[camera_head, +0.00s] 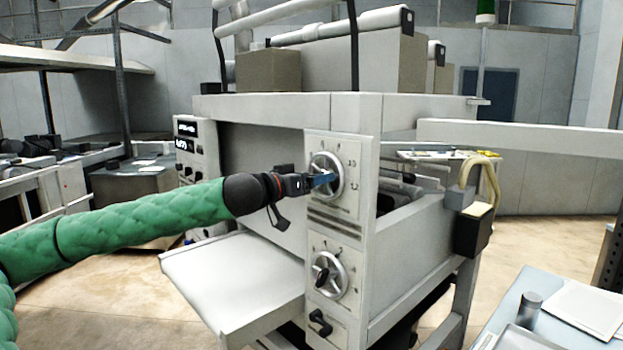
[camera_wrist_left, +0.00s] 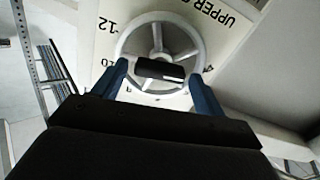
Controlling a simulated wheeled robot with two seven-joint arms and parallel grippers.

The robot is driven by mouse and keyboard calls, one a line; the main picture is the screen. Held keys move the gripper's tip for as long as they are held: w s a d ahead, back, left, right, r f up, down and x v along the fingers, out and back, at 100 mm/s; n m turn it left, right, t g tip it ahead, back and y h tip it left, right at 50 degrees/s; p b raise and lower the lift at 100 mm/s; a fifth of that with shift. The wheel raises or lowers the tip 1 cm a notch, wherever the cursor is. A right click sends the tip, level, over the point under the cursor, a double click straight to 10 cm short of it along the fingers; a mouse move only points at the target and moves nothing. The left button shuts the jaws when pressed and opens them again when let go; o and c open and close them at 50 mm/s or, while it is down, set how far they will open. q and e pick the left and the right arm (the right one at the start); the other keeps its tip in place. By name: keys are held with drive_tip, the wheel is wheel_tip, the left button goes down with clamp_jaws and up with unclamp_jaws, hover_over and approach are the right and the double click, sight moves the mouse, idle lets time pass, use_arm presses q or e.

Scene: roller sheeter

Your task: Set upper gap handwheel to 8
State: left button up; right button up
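The upper gap handwheel (camera_head: 335,162) is a silver spoked wheel on the white front panel of the machine. The left wrist view shows its rim and spokes (camera_wrist_left: 158,37) with a black grip (camera_wrist_left: 160,69) near the rim. Upside-down lettering starting "UPPER" and dial marks such as 12 and 10 surround it; some marks are partly hidden. My left gripper (camera_head: 322,180) is at the wheel. Its blue fingers (camera_wrist_left: 158,85) stand on either side of the black grip, with small gaps seen, so it looks open. My right gripper is in neither view.
A second, lower handwheel (camera_head: 328,275) with a black grip sits below on the same panel. A pale tray (camera_head: 235,280) juts out left of it. A black box (camera_head: 473,228) hangs on the right side. A table (camera_head: 530,310) stands at lower right.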

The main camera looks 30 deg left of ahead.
use_arm(q)
drive_tip(key=c, duration=0.8)
